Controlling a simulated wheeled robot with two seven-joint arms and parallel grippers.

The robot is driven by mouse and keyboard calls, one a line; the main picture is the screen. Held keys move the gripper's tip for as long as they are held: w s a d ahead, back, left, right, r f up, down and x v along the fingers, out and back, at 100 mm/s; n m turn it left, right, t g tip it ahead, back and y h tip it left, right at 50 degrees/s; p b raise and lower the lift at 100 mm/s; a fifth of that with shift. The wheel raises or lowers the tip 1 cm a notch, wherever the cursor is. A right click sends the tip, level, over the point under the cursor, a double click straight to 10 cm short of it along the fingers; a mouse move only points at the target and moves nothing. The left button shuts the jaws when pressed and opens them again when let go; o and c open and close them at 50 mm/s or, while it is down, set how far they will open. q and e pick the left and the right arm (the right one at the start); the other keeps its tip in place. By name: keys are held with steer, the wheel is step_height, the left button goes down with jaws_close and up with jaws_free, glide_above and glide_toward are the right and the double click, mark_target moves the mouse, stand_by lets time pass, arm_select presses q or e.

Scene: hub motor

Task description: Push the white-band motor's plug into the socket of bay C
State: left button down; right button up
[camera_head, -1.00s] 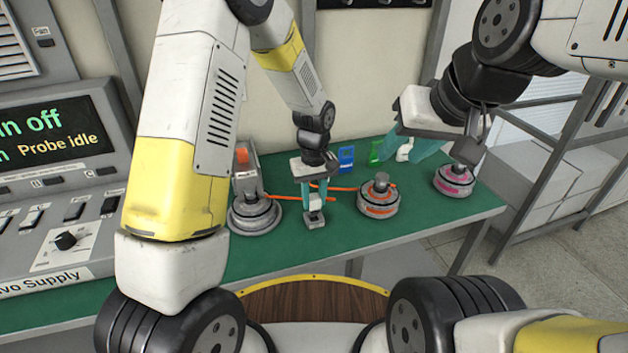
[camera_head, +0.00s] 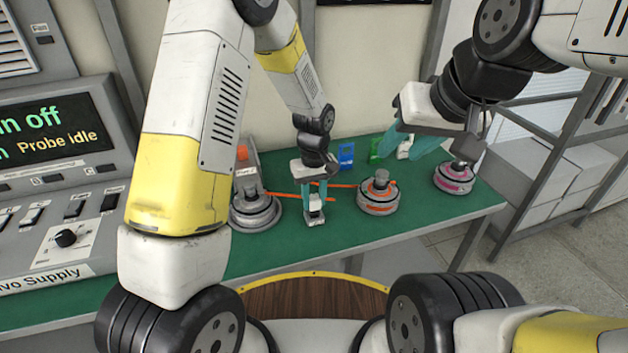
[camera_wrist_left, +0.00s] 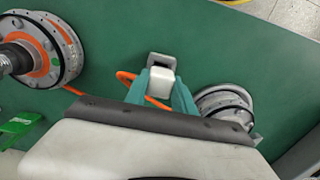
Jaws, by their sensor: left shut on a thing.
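My left gripper (camera_head: 315,197) points down over the green bench, its teal fingers shut on a small white plug (camera_wrist_left: 161,84). Directly beyond the plug in the left wrist view is a grey block with a dark recess (camera_wrist_left: 163,60); I cannot tell how deep the plug sits in it. A grey motor without a visible coloured band (camera_head: 255,212) stands left of this gripper; it also shows in the left wrist view (camera_wrist_left: 224,101). Orange cable (camera_wrist_left: 125,77) runs close by the fingers. My right gripper (camera_head: 415,145) has its fingers apart, above the back right of the bench.
An orange-band motor (camera_head: 378,198) stands right of my left gripper, and a pink-band motor (camera_head: 454,179) stands farther right. Blue (camera_head: 346,156) and green (camera_head: 376,151) tags stand behind. The control panel (camera_head: 55,150) borders the left. The front of the bench (camera_head: 290,255) is clear.

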arm_select(q)
steer(key=shift+f, duration=0.35)
steer(key=shift+f, duration=0.8)
stand_by(3.7)
steer(key=c, duration=1)
jaws_free()
steer(key=shift+o, duration=0.2)
steer(key=shift+r, duration=4.05)
steer(key=s+a+r+m+t+h, duration=0.1)
steer(key=s+a+r+t, duration=0.1)
steer(key=s+a+r, duration=0.6)
steer(key=s+a+r+m+t+h, duration=0.1)
steer(key=s+a+r+m+t, duration=0.15)
steer(key=r, duration=0.95)
steer(key=s+a+r+t, duration=0.1)
steer(key=s+a+r, duration=0.2)
steer(key=s, duration=0.6)
steer(key=shift+a+r+m+t, duration=0.15)
steer(key=shift+a+m+t, duration=0.2)
